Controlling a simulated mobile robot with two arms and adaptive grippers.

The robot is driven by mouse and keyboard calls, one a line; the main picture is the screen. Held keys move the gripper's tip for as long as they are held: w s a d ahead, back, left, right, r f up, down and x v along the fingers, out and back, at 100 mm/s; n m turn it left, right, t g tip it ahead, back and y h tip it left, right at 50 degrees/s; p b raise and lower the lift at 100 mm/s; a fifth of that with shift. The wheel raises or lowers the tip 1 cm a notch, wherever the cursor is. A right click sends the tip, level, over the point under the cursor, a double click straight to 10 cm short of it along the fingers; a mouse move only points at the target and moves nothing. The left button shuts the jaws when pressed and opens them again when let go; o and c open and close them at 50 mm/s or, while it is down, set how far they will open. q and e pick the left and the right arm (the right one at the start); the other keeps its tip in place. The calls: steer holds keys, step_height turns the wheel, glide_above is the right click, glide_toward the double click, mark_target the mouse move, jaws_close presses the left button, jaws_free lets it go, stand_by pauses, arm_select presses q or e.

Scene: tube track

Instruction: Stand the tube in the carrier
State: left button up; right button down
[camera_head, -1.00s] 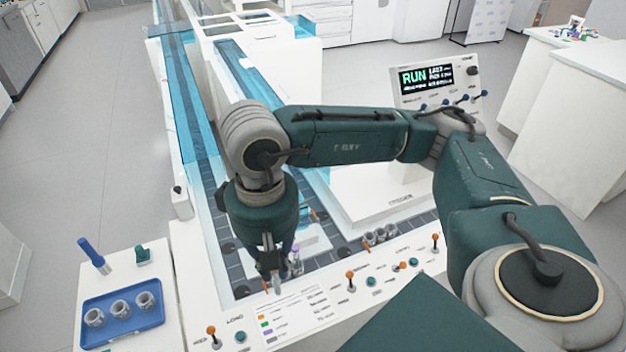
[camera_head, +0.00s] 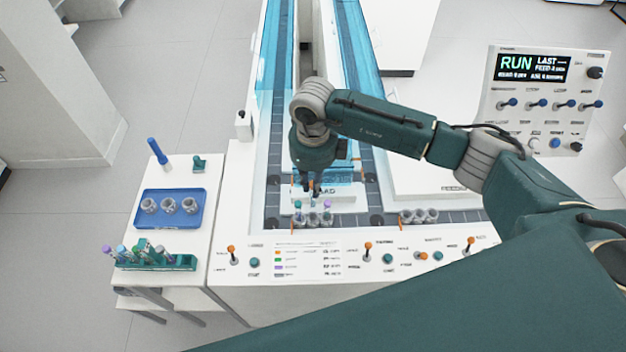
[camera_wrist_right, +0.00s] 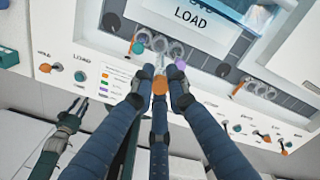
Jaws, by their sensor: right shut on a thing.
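My right gripper (camera_head: 313,192) points down over the carriers (camera_head: 312,219) by the LOAD sign. It is shut on an orange-capped tube; the cap (camera_wrist_right: 160,86) shows between the fingers in the right wrist view. A teal-capped tube (camera_head: 298,206) and a purple-capped tube (camera_head: 327,207) stand in the outer carriers. The held tube is above or at the middle carrier; its lower end is mostly hidden, so I cannot tell whether it is inside. What looks like my left gripper (camera_wrist_right: 78,108) hangs low in the wrist view, too small to read.
A green rack (camera_head: 180,262) with several capped tubes and a blue tray (camera_head: 150,222) with three empty carriers stand on the left side table. More carriers (camera_head: 419,216) sit on the track at right. Knobs line the front panel (camera_head: 310,285); blue clear covers line the track behind.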

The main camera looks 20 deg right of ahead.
mark_target(313, 201)
steer(key=shift+w+f+m, duration=0.1)
steer(key=shift+f+m, duration=0.2)
steer(key=shift+m, duration=0.1)
steer(key=shift+f, duration=0.3)
arm_select(q)
steer(key=shift+d+f+b, duration=0.3)
steer(key=shift+f+b, duration=0.4)
steer(key=shift+b, duration=0.05)
steer(key=shift+d+f+b, duration=0.25)
steer(key=shift+f+b, duration=0.4)
steer(key=shift+b, duration=0.05)
arm_select(e)
steer(key=shift+f, duration=2.2)
arm_select(q)
steer(key=shift+f+b, duration=0.6)
arm_select(e)
steer(key=shift+f, duration=0.25)
arm_select(q)
steer(key=shift+f, duration=0.15)
arm_select(e)
steer(key=shift+f, duration=0.1)
arm_select(q)
steer(key=shift+f+b, duration=0.15)
steer(key=shift+b, duration=0.15)
arm_select(e)
steer(key=shift+f, duration=0.15)
